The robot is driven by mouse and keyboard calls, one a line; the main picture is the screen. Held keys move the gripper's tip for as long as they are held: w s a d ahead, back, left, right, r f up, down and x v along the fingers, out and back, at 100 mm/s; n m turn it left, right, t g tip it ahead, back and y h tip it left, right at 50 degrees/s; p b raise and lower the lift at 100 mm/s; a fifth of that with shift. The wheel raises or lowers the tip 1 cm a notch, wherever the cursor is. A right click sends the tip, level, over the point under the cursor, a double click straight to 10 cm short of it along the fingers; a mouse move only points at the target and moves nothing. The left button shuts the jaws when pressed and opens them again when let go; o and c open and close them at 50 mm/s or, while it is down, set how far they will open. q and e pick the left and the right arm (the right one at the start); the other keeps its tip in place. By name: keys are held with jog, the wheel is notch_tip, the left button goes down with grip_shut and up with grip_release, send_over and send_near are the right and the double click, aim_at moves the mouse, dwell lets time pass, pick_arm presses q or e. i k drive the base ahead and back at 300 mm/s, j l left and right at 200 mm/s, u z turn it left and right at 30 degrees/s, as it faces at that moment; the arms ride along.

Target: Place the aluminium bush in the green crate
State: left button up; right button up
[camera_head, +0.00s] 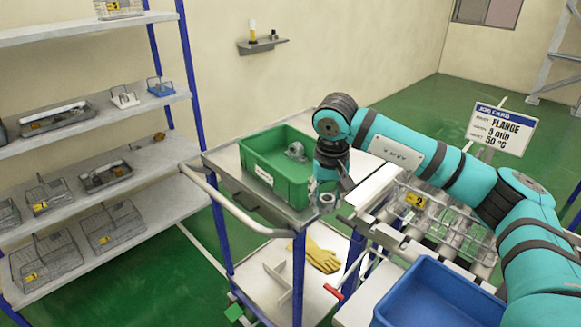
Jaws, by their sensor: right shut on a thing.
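The green crate (277,186) stands on the top shelf of a trolley, with a grey metal part (296,151) inside it near its far right side. My right gripper (328,191) points down just off the crate's front right corner. It is shut on a small grey ring-like piece, which looks like the aluminium bush (326,203). The bush is outside the crate, near the trolley's edge; the fingers partly hide it. My left gripper is out of view.
The trolley (228,160) has a raised handrail on the left; yellow gloves (321,257) lie on its lower shelf. A blue crate (440,292) is at the front right. A rack of wire baskets (107,228) stands left. A sign (500,129) stands behind my right arm.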

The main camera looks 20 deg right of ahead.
aim_at(284, 169)
jog(key=i, duration=1)
